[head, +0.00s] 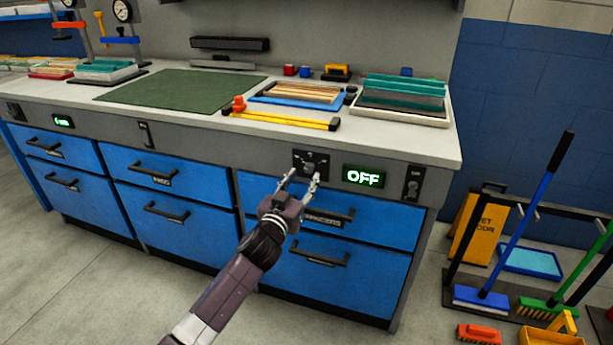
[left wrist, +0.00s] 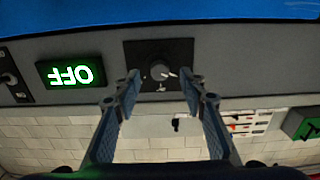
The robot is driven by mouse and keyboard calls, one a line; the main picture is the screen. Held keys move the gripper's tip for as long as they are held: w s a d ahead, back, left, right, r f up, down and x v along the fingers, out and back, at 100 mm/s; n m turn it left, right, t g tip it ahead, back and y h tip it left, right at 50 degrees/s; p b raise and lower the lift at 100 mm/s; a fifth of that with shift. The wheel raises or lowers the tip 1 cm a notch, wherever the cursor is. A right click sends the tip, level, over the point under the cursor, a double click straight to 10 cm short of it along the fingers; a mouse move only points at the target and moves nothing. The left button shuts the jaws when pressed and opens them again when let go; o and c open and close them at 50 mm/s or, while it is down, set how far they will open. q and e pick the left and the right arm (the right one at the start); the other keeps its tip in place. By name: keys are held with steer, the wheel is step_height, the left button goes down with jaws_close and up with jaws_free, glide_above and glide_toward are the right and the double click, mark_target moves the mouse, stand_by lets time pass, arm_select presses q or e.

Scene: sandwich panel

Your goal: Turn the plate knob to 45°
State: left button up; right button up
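The plate knob (head: 309,168) is a small round dial on a black square panel at the front of the counter. It shows upside down in the left wrist view (left wrist: 160,72), with a light pointer mark on it. A green display (head: 363,177) beside it reads OFF, and it also shows in the left wrist view (left wrist: 70,74). My left gripper (head: 300,181) is open in front of the knob. In the left wrist view its fingertips (left wrist: 160,84) stand on either side of the knob; I cannot tell whether they touch it. My right gripper is not in view.
A toggle switch (head: 413,184) sits right of the display. Blue drawers (head: 370,215) with black protruding handles lie below the knob. The counter top holds a green mat (head: 180,90) and trays. Brooms and a yellow wet-floor sign (head: 477,228) stand at the right.

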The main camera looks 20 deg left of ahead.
mark_target(308, 170)
arm_select(q)
steer(key=shift+w+d, duration=0.1)
steer(key=shift+w, duration=1.6)
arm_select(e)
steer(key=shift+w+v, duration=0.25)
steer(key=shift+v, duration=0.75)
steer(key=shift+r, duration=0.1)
arm_select(q)
jaws_close()
